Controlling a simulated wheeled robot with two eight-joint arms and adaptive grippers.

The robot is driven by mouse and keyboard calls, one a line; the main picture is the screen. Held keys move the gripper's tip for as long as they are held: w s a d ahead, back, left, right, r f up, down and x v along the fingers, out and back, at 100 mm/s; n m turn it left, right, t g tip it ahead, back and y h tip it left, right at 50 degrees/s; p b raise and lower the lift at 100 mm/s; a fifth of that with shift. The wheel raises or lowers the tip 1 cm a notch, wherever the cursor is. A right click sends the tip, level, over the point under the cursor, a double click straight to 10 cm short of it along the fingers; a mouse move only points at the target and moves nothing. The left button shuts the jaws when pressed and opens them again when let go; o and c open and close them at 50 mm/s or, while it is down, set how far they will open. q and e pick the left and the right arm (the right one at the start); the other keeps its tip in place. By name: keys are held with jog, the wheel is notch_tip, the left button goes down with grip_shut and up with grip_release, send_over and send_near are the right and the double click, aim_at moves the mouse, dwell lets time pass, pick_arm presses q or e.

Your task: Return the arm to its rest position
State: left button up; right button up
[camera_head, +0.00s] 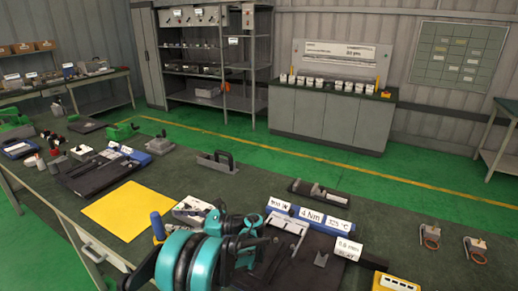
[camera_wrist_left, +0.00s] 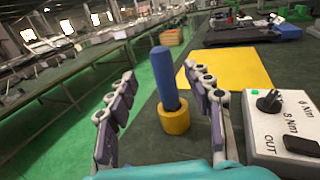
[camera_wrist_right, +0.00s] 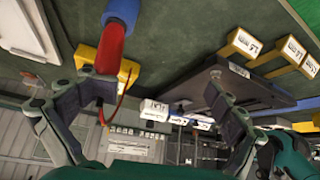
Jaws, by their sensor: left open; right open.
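My left gripper (camera_wrist_left: 160,72) is open in the left wrist view, with a finger on either side of the picture. A blue-handled tool (camera_wrist_left: 167,75) stands upright in a yellow holder (camera_wrist_left: 173,118) and appears between these fingers, with no visible contact. The handle also shows in the head view (camera_head: 157,225), beside my teal and black arm links at the bottom. My right gripper (camera_wrist_right: 155,85) is open in the right wrist view, and I see nothing held. A red tool with a blue end (camera_wrist_right: 113,40) appears near its left finger. I cannot make out the right gripper in the head view.
A white control box (camera_wrist_left: 283,128) stands right of the blue-handled tool. A yellow mat (camera_head: 125,210) lies on the green workbench. A blue labelled strip (camera_head: 310,216) and a dark tray lie right of my arm. Small copper-ringed parts (camera_head: 430,238) sit at the right.

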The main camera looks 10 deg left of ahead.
pick_arm(q)
jog(key=s+d+r+n+t+h+p, duration=0.2)
jog(key=s+r+n+t+h+p, duration=0.1)
jog(key=s+r+h+p, duration=0.25)
jog(key=s+d+f+n+t+h, duration=0.2)
jog(key=s+d+n+t+h, duration=0.1)
jog(key=s+d+n+h, duration=0.3)
jog(key=s+d+f+n+t+h, duration=0.2)
jog(key=s+d+n+h, duration=0.4)
jog(key=s+d, duration=0.4)
jog(key=d+n+t, duration=0.1)
jog(key=d, duration=0.2)
jog(key=shift+s+d+f+n, duration=0.15)
jog(key=shift+d+f+n, duration=0.15)
jog(key=shift+d, duration=0.1)
